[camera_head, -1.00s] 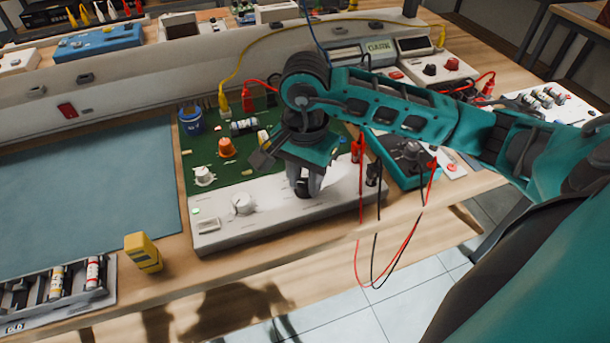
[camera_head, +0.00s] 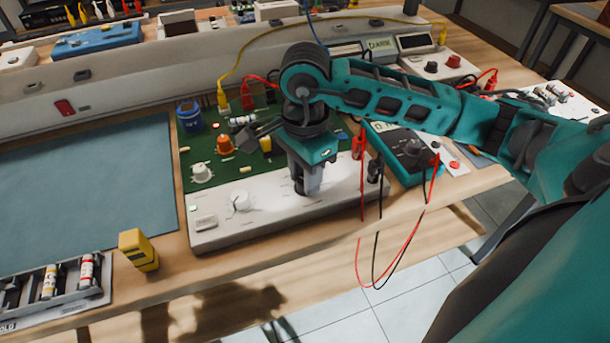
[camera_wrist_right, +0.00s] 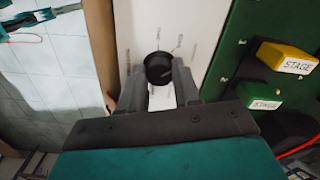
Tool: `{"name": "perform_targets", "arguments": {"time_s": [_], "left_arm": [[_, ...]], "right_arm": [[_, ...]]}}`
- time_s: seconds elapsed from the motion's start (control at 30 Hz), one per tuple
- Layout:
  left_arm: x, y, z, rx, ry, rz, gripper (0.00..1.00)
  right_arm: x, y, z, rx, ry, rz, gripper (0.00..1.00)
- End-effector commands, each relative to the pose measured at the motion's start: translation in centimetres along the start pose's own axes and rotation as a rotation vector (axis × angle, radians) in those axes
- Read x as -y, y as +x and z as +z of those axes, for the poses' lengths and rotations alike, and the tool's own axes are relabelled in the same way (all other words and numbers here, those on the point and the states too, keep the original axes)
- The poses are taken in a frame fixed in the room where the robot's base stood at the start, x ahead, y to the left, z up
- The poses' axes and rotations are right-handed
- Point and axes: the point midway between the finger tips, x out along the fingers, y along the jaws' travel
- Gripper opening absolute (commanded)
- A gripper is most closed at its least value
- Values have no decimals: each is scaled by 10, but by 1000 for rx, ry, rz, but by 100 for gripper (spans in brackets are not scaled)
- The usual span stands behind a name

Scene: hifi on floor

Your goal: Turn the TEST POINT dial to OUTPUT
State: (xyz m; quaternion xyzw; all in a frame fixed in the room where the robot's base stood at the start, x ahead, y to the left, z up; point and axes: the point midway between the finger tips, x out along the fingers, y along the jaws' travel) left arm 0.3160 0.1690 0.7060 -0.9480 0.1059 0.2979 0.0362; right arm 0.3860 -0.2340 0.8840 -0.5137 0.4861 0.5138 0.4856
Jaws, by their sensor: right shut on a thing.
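The TEST POINT dial appears to be the black knob (camera_wrist_right: 159,68) on the white front panel, seen in the right wrist view; its label is too small to read. My right gripper (camera_wrist_right: 160,78) has its two fingers on either side of this knob, shut on it. In the head view my right gripper (camera_head: 307,190) points down onto the right part of the white panel (camera_head: 265,215) and hides the knob. My left gripper is not in view.
The green board (camera_head: 217,153) behind the panel carries an orange knob (camera_head: 225,145), a white knob (camera_head: 202,173) and a blue can (camera_head: 189,117). Red and black leads hang by a teal meter (camera_head: 408,150). A yellow block (camera_head: 138,250) stands at front left.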

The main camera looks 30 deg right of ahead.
Motion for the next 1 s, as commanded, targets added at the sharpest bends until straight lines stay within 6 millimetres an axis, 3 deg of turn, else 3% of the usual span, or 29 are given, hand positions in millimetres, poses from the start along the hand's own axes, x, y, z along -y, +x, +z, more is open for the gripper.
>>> {"name": "perform_targets", "arguments": {"time_s": [0.4, 1.0], "left_arm": [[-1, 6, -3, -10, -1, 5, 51], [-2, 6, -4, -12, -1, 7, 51]], "right_arm": [[0, 0, 0, 1, 252, -1, 2], [0, -1, 0, 2, 314, -2, 2]]}}
